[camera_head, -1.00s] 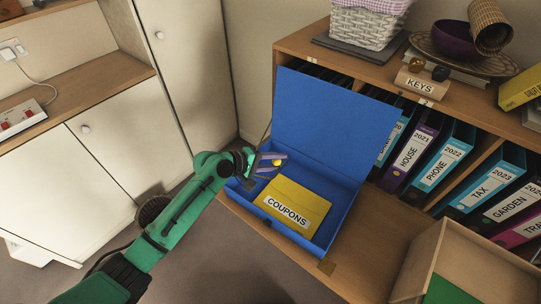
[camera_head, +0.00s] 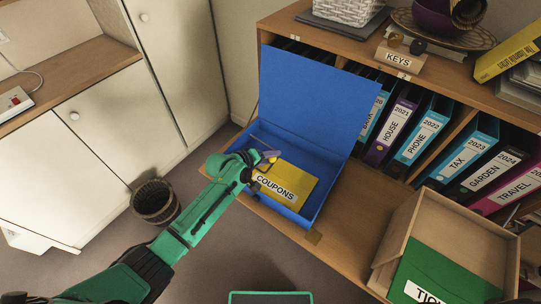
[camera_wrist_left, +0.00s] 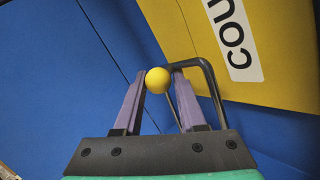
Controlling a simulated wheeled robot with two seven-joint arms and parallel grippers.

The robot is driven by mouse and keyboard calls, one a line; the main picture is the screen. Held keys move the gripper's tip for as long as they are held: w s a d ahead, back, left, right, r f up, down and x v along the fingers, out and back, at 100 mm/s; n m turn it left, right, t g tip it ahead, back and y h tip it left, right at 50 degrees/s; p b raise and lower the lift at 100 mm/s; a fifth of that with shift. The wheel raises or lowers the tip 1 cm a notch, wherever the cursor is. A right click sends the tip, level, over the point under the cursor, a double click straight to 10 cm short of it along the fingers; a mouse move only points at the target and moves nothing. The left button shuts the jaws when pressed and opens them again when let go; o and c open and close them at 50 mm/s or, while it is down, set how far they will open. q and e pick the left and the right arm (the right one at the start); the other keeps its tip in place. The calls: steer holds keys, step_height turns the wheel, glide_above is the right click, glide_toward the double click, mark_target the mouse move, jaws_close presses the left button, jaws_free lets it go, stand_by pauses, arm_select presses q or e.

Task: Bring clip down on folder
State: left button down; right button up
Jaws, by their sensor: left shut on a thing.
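The blue box file (camera_head: 310,215) lies open on the wooden shelf, its lid (camera_head: 325,95) raised at the back. The yellow COUPONS folder (camera_head: 297,178) lies flat inside it. The clip is a dark wire loop (camera_wrist_left: 207,85) with a yellow ball knob (camera_wrist_left: 157,79); in the left wrist view the wire reaches over the folder's edge. Whether it touches the folder I cannot tell. My left gripper (camera_head: 268,156) is shut on the clip's knob, its purple fingers either side of it, over the folder's far left part. My right gripper is not in view.
A wooden box (camera_head: 400,235) with a green folder (camera_head: 440,270) stands at the right front. Several ring binders (camera_head: 418,135) stand in the shelf behind. A KEYS block (camera_head: 399,58) sits on the upper shelf. A wicker bin (camera_head: 155,200) stands on the floor at left.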

arm_select(q)
steer(key=shift+s+d+f, duration=0.3)
steer(key=shift+s+f, duration=0.05)
steer(key=shift+f, duration=0.05)
steer(key=c, duration=0.5)
jaws_free()
steer(key=shift+c, duration=0.2)
steer(key=shift+s, duration=0.15)
